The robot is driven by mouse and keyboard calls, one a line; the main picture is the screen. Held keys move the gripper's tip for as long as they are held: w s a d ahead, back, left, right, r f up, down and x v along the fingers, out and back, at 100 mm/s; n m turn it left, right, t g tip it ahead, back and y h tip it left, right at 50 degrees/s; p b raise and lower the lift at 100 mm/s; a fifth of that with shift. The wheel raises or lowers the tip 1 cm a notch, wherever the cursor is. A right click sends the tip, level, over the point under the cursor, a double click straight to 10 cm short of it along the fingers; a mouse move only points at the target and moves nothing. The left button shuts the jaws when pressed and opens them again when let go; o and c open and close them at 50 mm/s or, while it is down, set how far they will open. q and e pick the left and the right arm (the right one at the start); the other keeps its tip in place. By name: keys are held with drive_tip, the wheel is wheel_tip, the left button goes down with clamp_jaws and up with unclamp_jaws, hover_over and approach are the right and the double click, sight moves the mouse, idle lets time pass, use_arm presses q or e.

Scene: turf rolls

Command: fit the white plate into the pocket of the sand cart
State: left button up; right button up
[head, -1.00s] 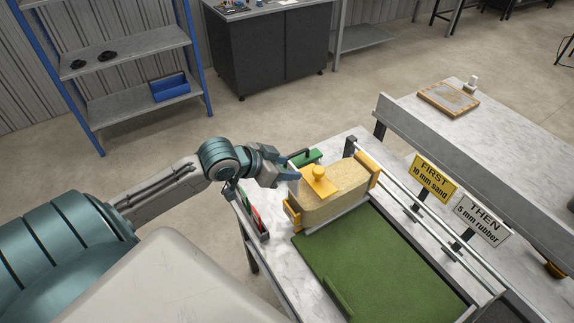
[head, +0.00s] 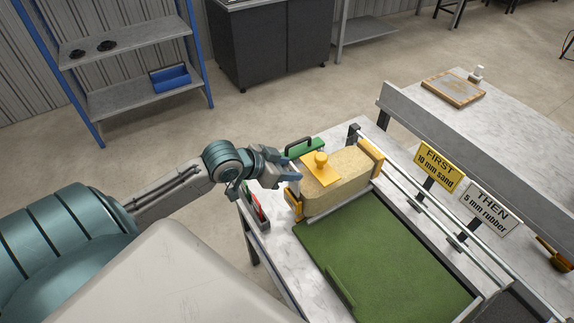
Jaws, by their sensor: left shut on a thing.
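The sand cart (head: 345,187) is a sand-filled box with yellow end brackets, at the back end of the green turf. A yellow plate with a round knob (head: 321,166) lies on its sand. My left gripper (head: 289,179) is at the cart's left end, just above the left yellow bracket (head: 294,204). It is shut on a small pale piece, seemingly the white plate, of which only a sliver shows by the fingertips. The pocket is hidden or too small to make out, and I cannot tell whether the plate touches the cart. My right gripper is out of view.
Green turf (head: 385,255) fills the framed bed below the cart, with metal rails along its right side. A green tool with a black handle (head: 304,146) lies behind the cart. A small rack (head: 256,212) stands left. Yellow and white signs (head: 438,165) stand right.

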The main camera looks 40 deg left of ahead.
sight(295, 186)
use_arm(q)
drive_tip(key=shift+f, duration=0.1)
idle(0.3)
idle(0.4)
idle(0.5)
drive_tip(key=shift+p, duration=0.7)
idle(0.3)
drive_tip(key=shift+f+b, duration=1.95)
drive_tip(key=shift+f, duration=0.85)
drive_tip(key=o, duration=1.1)
drive_tip(key=shift+r, duration=0.1)
